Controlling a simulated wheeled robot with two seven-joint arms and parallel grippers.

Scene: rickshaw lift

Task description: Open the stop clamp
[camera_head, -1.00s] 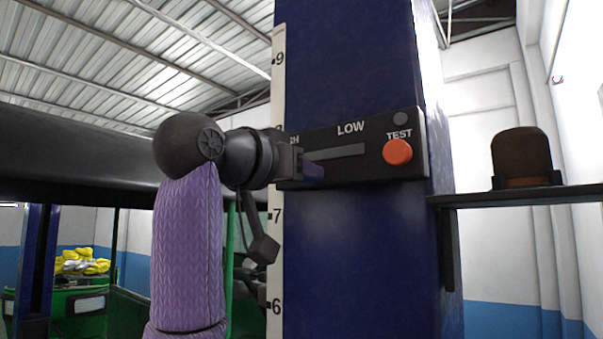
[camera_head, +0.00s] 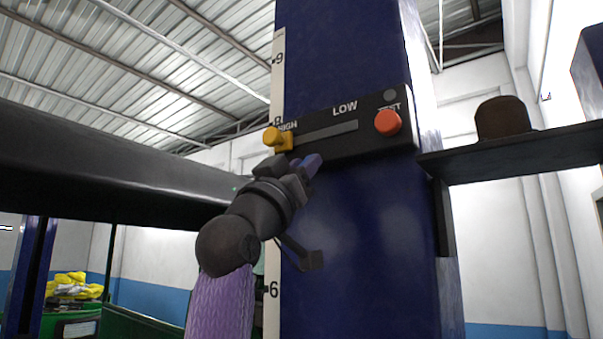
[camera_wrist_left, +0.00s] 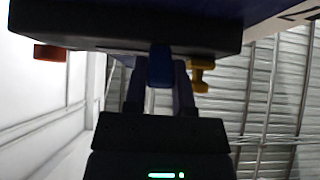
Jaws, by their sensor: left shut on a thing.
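The dark control panel (camera_head: 345,132) on the blue column has a slot marked HIGH and LOW. A yellow knob (camera_head: 278,139) sits at its HIGH end; it also shows in the wrist view (camera_wrist_left: 201,74). My left gripper (camera_head: 306,168) reaches up from the lower left to the panel's lower edge. In the wrist view, its fingers (camera_wrist_left: 160,88) are shut on a small blue piece (camera_wrist_left: 160,63) under the panel. I cannot tell whether this piece is the stop clamp. The knob is apart from the fingers. My right gripper is not in view.
A red TEST button (camera_head: 388,122) is at the panel's right. A dark shelf (camera_head: 520,150) bearing a brown dome (camera_head: 503,117) juts out to the right. A thick dark beam (camera_head: 100,155) spans the left. A ruler strip (camera_head: 277,75) runs up the column.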

